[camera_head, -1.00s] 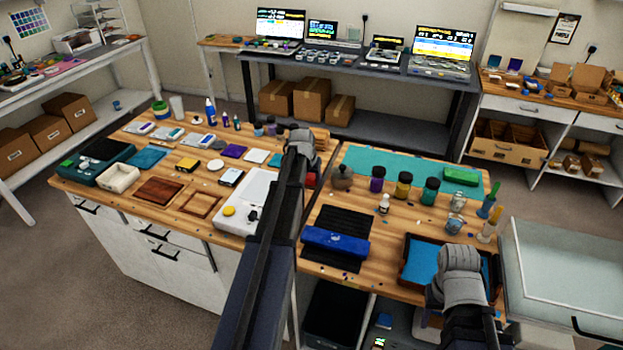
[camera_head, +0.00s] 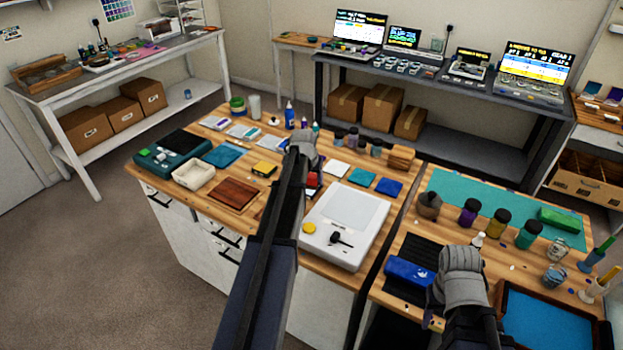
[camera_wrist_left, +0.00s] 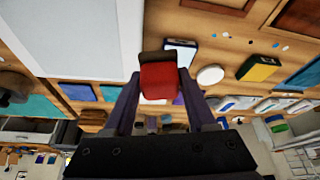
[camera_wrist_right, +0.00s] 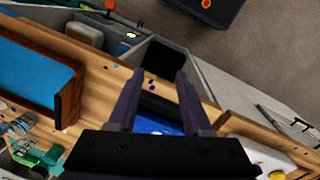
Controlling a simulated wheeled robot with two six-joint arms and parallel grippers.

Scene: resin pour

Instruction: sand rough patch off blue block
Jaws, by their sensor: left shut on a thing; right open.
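The blue block (camera_head: 408,271) lies on a black ribbed mat (camera_head: 425,252) on the right-hand bench; a rough patch on it cannot be made out. My left gripper (camera_wrist_left: 160,82) is shut on a red block with a dark brown face (camera_wrist_left: 158,78), probably the sanding block, held above the left-hand bench; in the head view my wrist mostly hides it. My right gripper (camera_wrist_right: 158,82) is open and empty. In the head view my right wrist is just right of the blue block, overlapping the mat's edge. Part of the block shows in the right wrist view (camera_wrist_right: 155,123), low between the fingers.
A white lidded device (camera_head: 345,222) stands on the left-hand bench, beside a narrow gap between benches. A wooden tray with a blue bottom (camera_head: 545,322) is right of my right wrist. Jars (camera_head: 497,222) stand behind the mat. Small crumbs lie on the bench.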

